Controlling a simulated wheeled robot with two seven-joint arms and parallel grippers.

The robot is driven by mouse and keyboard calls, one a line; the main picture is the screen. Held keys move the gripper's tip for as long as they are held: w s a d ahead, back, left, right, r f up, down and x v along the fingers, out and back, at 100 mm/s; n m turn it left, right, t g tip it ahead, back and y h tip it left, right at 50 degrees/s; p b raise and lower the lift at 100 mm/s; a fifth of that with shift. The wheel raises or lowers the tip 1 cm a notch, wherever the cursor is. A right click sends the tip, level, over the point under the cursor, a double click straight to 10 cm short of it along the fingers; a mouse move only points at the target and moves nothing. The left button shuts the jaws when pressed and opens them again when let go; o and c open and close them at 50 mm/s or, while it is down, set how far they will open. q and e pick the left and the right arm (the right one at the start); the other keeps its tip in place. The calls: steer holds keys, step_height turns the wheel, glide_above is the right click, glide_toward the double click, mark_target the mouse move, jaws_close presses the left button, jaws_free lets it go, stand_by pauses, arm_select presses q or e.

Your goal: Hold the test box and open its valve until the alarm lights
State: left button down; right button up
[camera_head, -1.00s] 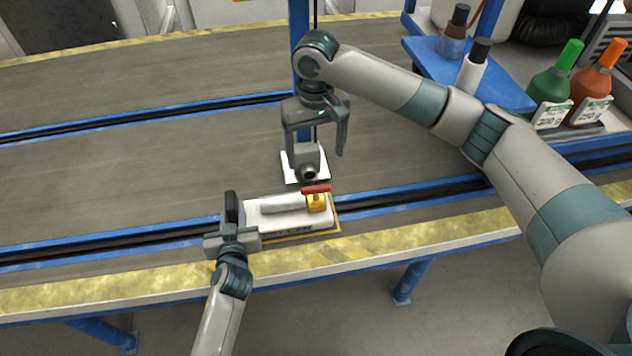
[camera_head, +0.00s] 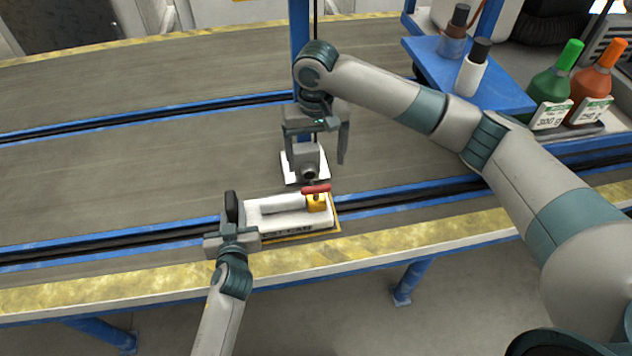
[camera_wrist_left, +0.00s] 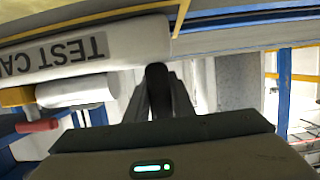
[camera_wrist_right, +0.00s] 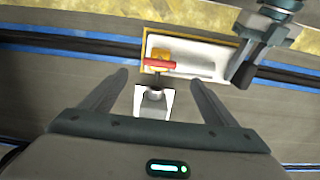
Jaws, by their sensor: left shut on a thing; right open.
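The test box (camera_head: 285,232) is a white box with a grey-white cylinder (camera_head: 284,203) and a yellow valve (camera_head: 316,204) with a red handle (camera_head: 315,188). It lies at the front edge of the conveyor. My left gripper (camera_head: 233,222) is shut on its left end; its lettering shows upside down in the left wrist view (camera_wrist_left: 85,50). My right gripper (camera_head: 316,140) is open and empty, pointing down behind the valve. In the right wrist view the red handle (camera_wrist_right: 160,64) lies beyond the open fingers (camera_wrist_right: 158,85). A grey sensor (camera_head: 309,167) on a white plate stands below the right gripper.
A blue shelf (camera_head: 425,50) at the back right holds bottles. A green bottle (camera_head: 552,88) and an orange bottle (camera_head: 592,90) stand at the far right. A blue post (camera_head: 297,40) rises behind my right gripper. The conveyor (camera_head: 130,170) is clear on the left.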

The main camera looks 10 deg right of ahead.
mark_target(316, 187)
step_height(316, 187, down, 10)
steer(key=shift+r, duration=0.1)
stand_by(0.4)
steer(key=c, duration=1.1)
